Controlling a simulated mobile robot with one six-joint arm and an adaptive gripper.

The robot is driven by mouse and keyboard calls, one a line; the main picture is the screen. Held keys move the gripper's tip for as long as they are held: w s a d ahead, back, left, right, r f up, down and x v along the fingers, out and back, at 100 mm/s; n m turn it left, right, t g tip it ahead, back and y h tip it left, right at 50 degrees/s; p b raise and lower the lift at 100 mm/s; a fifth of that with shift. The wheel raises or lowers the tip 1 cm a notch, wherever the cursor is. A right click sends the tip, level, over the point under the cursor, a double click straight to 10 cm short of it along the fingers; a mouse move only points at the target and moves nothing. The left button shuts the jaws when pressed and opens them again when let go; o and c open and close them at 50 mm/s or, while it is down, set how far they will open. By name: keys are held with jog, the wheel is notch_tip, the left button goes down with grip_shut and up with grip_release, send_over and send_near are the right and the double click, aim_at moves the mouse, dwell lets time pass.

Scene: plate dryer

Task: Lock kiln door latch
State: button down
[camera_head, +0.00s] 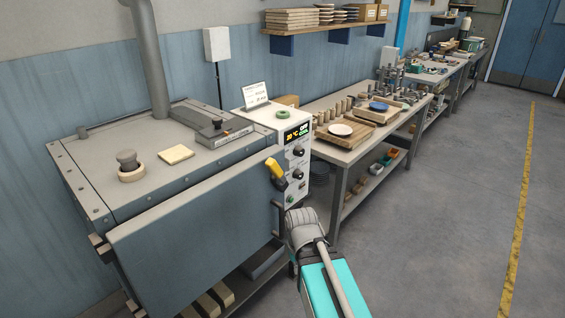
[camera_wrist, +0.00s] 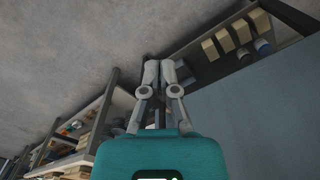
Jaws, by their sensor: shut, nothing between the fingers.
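The kiln (camera_head: 120,175) is a grey metal box at the left of the head view, with a large blue-grey front door (camera_head: 200,235). A yellow-handled latch (camera_head: 275,172) sits at the door's upper right corner, tilted, beside the control panel. In the head view my arm comes up from the bottom, below and right of the latch, and hides my fingertips. In the wrist view my gripper (camera_wrist: 159,66) shows with its two fingers together and nothing between them. It is apart from the latch, which does not show in the wrist view.
The control panel (camera_head: 297,160) with a lit display and knobs stands right of the door. A workbench (camera_head: 345,150) with wooden trays and pegs runs along the wall. A shelf with blocks (camera_wrist: 235,40) is under the kiln. Floor (camera_head: 450,220) to the right is clear.

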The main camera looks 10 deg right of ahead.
jog(key=n+t+y+p, duration=0.2)
jog(key=t+y+p, duration=0.1)
jog(key=y+p, duration=1)
send_near(275, 171)
jog(key=w+d+r, duration=0.3)
jog(key=w+d, duration=0.2)
jog(key=d, duration=0.2)
jog(key=shift+w, duration=0.15)
jog(key=shift+a+f, duration=0.1)
jog(key=shift+a, duration=0.05)
jog(key=shift+s+f+b+x, duration=0.1)
jog(key=shift+s+b+x, duration=0.35)
jog(key=shift+b+x, duration=1.1)
jog(key=shift+s+f+b+x, duration=0.1)
jog(key=shift+s+b+x, duration=0.4)
jog(key=shift+x, duration=2.2)
jog(key=shift+s+f+b+x, duration=0.1)
jog(key=shift+s+b+x, duration=0.25)
jog(key=shift+b+x, duration=1.2)
jog(key=shift+w+a+f+p, duration=0.1)
jog(key=shift+a+f+p, duration=0.1)
jog(key=shift+a+p, duration=0.45)
